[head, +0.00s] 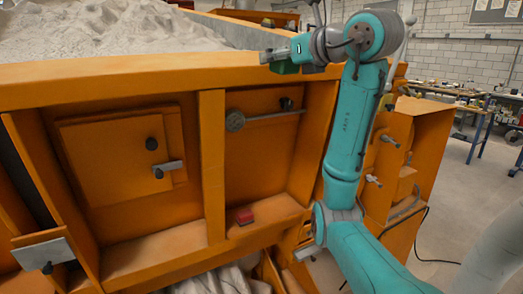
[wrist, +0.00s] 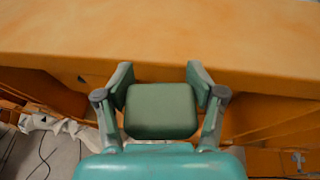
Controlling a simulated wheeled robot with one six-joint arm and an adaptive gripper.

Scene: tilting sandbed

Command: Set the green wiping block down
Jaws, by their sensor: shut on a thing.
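My gripper (wrist: 158,88) is shut on the green wiping block (wrist: 160,112), with one finger on each side of it. In the head view the block (head: 285,67) shows as a small dark green piece under my gripper (head: 272,56), at the top right of the orange sandbed. The block is close to the sandbed's orange rim (head: 150,70). I cannot tell whether it touches the rim. In the wrist view the orange rim (wrist: 160,40) fills the area beyond the fingertips.
Grey sand (head: 100,30) fills the bed behind the rim. A metal rod with a round knob (head: 235,121) and door latches (head: 168,168) stick out from the front. A workbench (head: 450,92) stands at the right.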

